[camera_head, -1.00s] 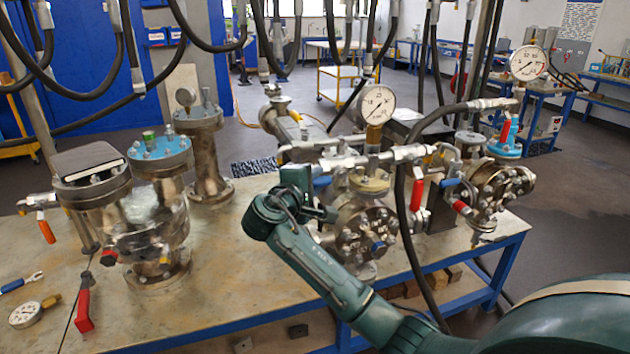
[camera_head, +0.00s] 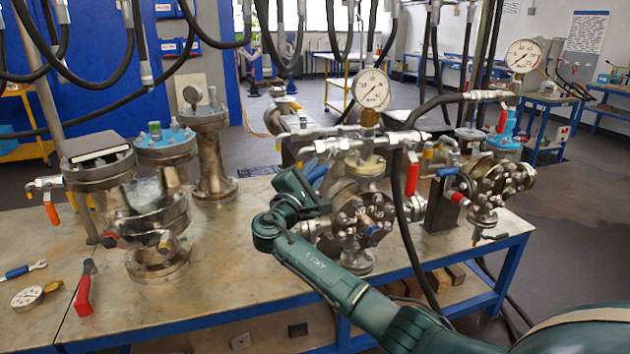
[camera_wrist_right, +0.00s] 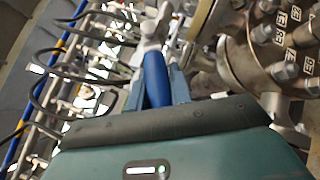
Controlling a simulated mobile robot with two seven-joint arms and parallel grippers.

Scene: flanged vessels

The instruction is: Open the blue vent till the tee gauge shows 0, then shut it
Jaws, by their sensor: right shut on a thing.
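My right gripper (camera_wrist_right: 157,92) is shut on the blue vent handle (camera_wrist_right: 155,72), which stands between its two fingers in the right wrist view. In the head view the right gripper (camera_head: 316,192) is beside the middle flanged vessel (camera_head: 352,225), below the pipe run, and mostly covers the handle. The tee gauge (camera_head: 371,88) is a white round dial on a brass fitting above that vessel. Its needle is too small to read surely. My left gripper is not in view.
A second gauge (camera_head: 523,56) stands above the right vessel. Red handles (camera_head: 412,178) and a black hose (camera_head: 402,205) are close right of the gripper. Left vessels (camera_head: 165,150), a loose gauge (camera_head: 27,297) and a red-handled tool (camera_head: 83,293) are on the bench (camera_head: 240,285).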

